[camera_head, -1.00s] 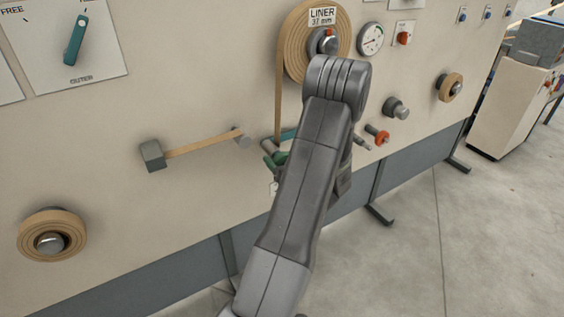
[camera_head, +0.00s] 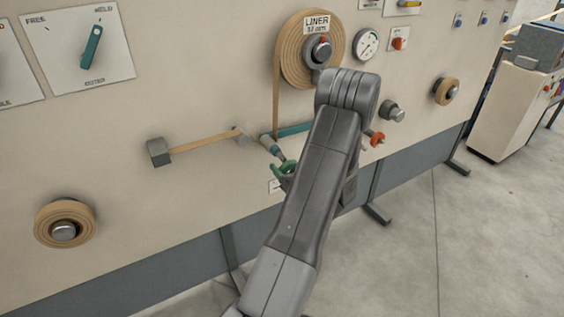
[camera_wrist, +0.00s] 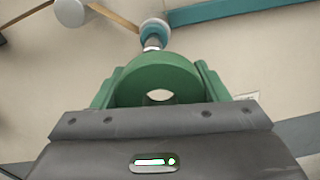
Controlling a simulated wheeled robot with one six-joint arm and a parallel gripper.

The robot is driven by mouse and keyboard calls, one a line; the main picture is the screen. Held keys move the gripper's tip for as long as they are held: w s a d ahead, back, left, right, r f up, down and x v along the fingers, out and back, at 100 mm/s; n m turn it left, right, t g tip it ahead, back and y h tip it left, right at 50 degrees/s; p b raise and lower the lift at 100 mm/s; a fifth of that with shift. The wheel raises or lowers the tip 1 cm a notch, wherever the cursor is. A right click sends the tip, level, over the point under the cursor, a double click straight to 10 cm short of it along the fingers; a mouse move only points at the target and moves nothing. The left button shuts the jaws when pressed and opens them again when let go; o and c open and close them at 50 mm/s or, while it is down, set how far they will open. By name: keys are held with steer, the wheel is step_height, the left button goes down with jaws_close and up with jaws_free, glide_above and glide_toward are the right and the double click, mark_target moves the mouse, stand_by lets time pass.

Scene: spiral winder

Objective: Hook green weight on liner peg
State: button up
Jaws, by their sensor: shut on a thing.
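The green weight (camera_wrist: 155,72) shows in the wrist view as a thick ring with a hole, between the green fingers of my gripper (camera_wrist: 157,88). My gripper is shut on it. In the head view the weight (camera_head: 288,167) is partly hidden by my arm. The liner peg (camera_wrist: 153,34), with a teal collar and metal tip, projects from the panel just beyond the top of the ring. It also shows in the head view (camera_head: 270,146), up and left of the weight. Whether peg and weight touch is unclear; the hole looks empty.
A teal bar (camera_head: 295,129) runs right from the peg behind my arm. The liner roll (camera_head: 290,60) hangs above, its tape running down. A tape strip (camera_head: 205,144) stretches left to a grey block (camera_head: 158,152). A red-ended knob (camera_head: 377,139) sits right of my arm.

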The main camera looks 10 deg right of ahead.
steer(key=r+v, duration=0.1)
steer(key=v, duration=0.9)
steer(key=shift+r, duration=0.1)
stand_by(0.6)
